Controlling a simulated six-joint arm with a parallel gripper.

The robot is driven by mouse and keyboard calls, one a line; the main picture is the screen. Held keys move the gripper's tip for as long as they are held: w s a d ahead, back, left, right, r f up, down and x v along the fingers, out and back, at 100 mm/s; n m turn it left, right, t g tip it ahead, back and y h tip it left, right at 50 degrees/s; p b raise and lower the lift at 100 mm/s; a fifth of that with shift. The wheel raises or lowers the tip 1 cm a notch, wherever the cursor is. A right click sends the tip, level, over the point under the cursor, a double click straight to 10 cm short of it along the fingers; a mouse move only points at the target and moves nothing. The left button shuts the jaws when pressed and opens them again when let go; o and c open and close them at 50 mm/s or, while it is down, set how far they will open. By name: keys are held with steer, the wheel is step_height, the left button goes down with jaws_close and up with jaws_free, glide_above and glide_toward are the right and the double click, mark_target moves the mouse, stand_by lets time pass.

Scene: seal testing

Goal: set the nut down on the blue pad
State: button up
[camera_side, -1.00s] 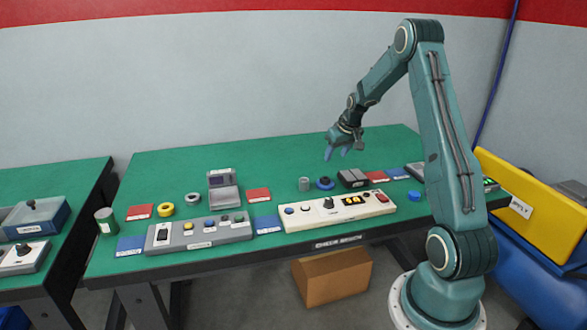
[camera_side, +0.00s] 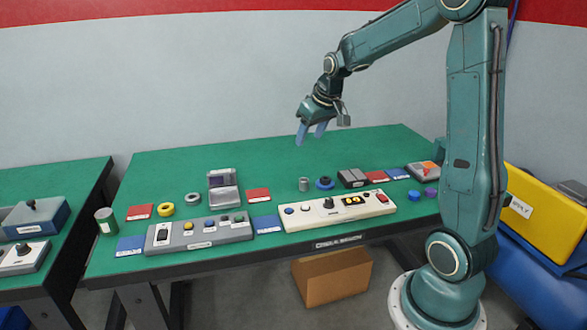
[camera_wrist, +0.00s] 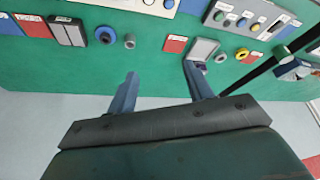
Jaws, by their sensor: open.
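A small grey ring (camera_side: 193,199), which looks like the nut, lies on the green bench left of a grey box; it also shows in the wrist view (camera_wrist: 221,57). Blue pads lie at the bench's front left (camera_side: 130,246), front middle (camera_side: 267,225) and right (camera_side: 398,174). I cannot tell which one the task means. The middle pad shows at the top of the wrist view (camera_wrist: 191,6). My gripper (camera_side: 310,138) is open and empty, high above the back of the bench. Its two fingers (camera_wrist: 160,84) stand wide apart in the wrist view.
A grey cylinder (camera_side: 304,184) and a blue ring (camera_side: 325,183) stand near the white panel (camera_side: 315,217). A yellow ring (camera_side: 166,210), red pads (camera_side: 258,195) and a grey switch panel (camera_side: 180,240) are also on the bench. The back of the bench is clear.

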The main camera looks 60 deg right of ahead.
steer(key=s+a+r+n+y, duration=0.1)
steer(key=s+a+r+n, duration=0.1)
steer(key=s+a, duration=0.8)
steer(key=s+a+r+n+t, duration=0.1)
steer(key=s+a+r, duration=0.2)
steer(key=s+a, duration=0.7)
steer(key=a, duration=0.2)
steer(key=shift+s+a+n+y, duration=0.25)
steer(key=shift+a+n+y, duration=0.1)
steer(key=shift+n+y, duration=0.05)
steer(key=shift+c, duration=0.4)
